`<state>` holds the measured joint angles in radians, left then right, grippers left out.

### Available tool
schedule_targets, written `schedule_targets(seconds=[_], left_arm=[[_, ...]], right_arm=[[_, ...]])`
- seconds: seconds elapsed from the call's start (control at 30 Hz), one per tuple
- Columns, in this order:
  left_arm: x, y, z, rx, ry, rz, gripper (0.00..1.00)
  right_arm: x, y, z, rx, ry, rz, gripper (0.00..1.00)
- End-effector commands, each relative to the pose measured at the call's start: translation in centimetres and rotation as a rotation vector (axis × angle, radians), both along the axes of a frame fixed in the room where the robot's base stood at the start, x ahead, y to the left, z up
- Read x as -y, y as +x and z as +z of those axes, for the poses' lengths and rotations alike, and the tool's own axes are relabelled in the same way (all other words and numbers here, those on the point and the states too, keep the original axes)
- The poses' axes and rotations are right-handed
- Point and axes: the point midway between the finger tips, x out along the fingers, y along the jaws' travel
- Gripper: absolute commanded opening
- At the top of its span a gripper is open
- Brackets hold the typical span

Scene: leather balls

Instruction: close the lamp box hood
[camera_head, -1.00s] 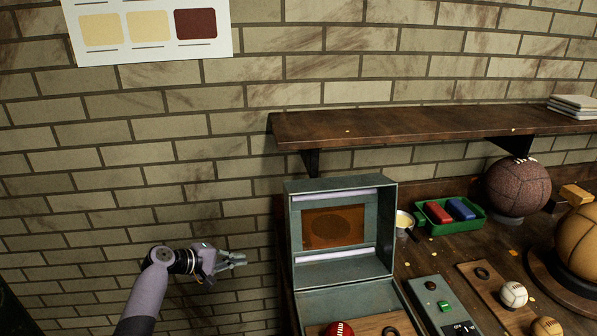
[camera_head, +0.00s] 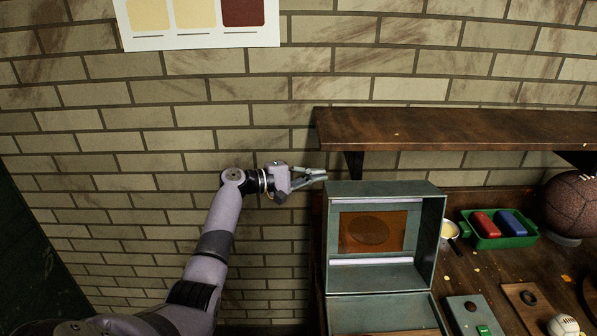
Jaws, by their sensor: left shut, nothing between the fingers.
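The lamp box hood (camera_head: 440,225) is grey-green and stands raised, its open side facing me, with an amber window and two white light tubes inside. The lamp box base (camera_head: 345,312) lies below it at the picture's bottom edge, partly cut off. My left gripper (camera_head: 322,175) is shut and empty, just left of the hood's upper left corner and at about the height of its top edge. I cannot tell whether it touches the hood. My right gripper is not in view.
A wooden shelf (camera_head: 470,130) on the brick wall overhangs just above the hood.

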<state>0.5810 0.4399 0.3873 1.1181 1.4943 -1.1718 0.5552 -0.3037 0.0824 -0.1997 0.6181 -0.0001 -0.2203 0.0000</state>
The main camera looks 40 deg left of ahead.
Motion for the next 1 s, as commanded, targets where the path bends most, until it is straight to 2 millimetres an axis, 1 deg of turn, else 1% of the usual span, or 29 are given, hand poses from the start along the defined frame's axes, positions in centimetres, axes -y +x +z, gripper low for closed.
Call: schedule_targets(seconds=[0.03,0.1,0.3,0.47,0.83,0.93,1.0], left_arm=[[0.4,-0.4,0.5,-0.001,0.001,-0.001,0.00],[1.0,-1.2,0.7,-0.002,0.000,-0.001,0.00],[2.0,-2.7,1.0,-0.002,0.000,0.000,0.00],[2.3,-3.1,1.0,-0.002,0.000,0.001,0.00],[2.5,-3.1,1.0,0.002,0.002,0.000,0.00],[3.0,-3.1,1.3,0.012,0.012,-0.001,0.00],[3.8,-3.1,1.6,0.027,0.024,-0.003,0.00]], right_arm=[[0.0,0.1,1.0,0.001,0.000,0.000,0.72],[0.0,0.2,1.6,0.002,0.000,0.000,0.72],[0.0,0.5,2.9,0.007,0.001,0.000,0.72],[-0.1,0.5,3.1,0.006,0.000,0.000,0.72],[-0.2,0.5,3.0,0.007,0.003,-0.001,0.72],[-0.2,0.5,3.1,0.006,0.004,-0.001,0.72],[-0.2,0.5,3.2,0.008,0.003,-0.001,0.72]])
